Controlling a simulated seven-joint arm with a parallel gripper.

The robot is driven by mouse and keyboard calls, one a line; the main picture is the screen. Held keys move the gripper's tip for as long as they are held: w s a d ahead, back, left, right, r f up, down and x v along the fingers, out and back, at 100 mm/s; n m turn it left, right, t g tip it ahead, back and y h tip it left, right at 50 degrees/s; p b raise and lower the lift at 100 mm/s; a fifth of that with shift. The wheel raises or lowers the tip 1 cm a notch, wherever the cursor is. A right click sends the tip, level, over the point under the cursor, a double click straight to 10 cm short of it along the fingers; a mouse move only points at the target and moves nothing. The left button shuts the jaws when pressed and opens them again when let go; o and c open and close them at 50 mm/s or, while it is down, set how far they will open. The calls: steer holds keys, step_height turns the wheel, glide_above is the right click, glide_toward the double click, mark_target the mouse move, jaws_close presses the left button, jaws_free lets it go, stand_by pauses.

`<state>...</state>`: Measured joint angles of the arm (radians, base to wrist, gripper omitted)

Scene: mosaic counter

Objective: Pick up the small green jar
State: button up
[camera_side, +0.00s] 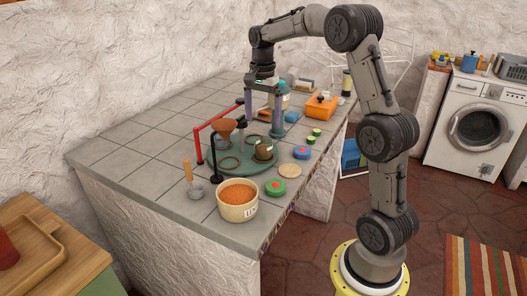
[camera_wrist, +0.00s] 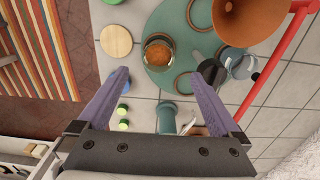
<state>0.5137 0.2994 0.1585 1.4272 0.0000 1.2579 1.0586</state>
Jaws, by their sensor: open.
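My gripper (camera_side: 263,134) is open, its two purple fingers pointing down above the far part of the round green tray. In the wrist view the fingers (camera_wrist: 158,76) are apart with nothing between them. A small open jar (camera_side: 263,151) with a pale label stands on the tray below my gripper; its orange-brown contents (camera_wrist: 158,54) show from above, ahead of the fingertips. A teal-green cylinder (camera_wrist: 166,118) stands beyond the tray; the right finger partly hides it in the side view. Which is the green jar, I cannot tell for certain.
The tray (camera_wrist: 155,80) also carries rings. A brown funnel (camera_side: 223,128) on a stand and a red rail (camera_side: 217,120) are close by. A tub of orange grains (camera_side: 238,197), colored lids, a wooden disc (camera_side: 289,171) and an orange box (camera_side: 321,106) surround it.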

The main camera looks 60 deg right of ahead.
mark_target(263, 141)
steer(key=shift+s+f, duration=0.1)
steer(key=shift+f, duration=4.3)
jaws_close()
